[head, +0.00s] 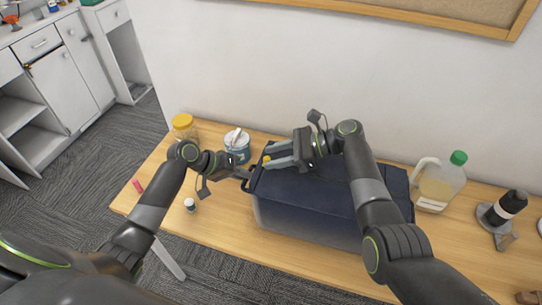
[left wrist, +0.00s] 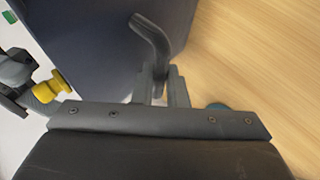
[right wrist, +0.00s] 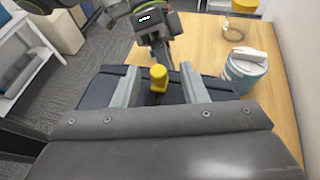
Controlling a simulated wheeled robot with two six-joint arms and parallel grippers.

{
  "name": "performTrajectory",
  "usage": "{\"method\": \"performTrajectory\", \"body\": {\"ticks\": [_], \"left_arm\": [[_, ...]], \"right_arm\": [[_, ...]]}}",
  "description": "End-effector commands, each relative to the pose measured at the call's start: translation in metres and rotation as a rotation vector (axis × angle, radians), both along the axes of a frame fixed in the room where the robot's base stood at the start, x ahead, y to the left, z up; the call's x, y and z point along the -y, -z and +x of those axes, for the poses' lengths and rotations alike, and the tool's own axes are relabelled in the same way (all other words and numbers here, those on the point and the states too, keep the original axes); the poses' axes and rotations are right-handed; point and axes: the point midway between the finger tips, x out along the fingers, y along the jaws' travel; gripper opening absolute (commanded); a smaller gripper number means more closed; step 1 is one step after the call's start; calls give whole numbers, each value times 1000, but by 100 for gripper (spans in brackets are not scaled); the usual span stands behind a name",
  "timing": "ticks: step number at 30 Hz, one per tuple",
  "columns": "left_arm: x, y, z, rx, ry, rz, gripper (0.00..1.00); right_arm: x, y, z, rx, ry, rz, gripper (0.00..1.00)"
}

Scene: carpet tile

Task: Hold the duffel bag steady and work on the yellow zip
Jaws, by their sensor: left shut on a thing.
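The dark blue duffel bag (head: 310,215) sits on the wooden table, its left end towards my left gripper. My left gripper (head: 246,178) is shut on the bag's dark end strap (left wrist: 150,38), which shows between its fingers in the left wrist view. The yellow zip pull (head: 267,158) is at the bag's top left end; it also shows in the right wrist view (right wrist: 158,77). My right gripper (head: 268,160) is open above the bag top, with the pull between its spread fingers and a gap on both sides. My right forearm hides part of the bag.
A yellow-lidded jar (head: 183,125) and a blue-and-white tub (head: 237,147) stand left behind the bag. A green-capped jug (head: 440,182) and a black bottle (head: 508,207) stand to the right. A small vial (head: 190,204) and a pink object (head: 137,186) lie near the left end.

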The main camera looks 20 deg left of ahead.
Motion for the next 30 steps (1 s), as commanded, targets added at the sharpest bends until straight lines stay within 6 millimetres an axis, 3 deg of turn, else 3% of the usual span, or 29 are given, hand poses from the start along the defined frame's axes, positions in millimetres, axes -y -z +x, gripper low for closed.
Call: {"method": "performTrajectory", "body": {"ticks": [9, 15, 30], "left_arm": [[-1, 0, 1, 2, -1, 3, 0], [-1, 0, 1, 3, -1, 3, 0], [-1, -1, 1, 3, -1, 3, 0]], "right_arm": [[61, -25, 19, 3, 2, -2, 39], [86, -37, 26, 2, 1, 0, 39], [94, -41, 28, 1, 0, 0, 39]]}}
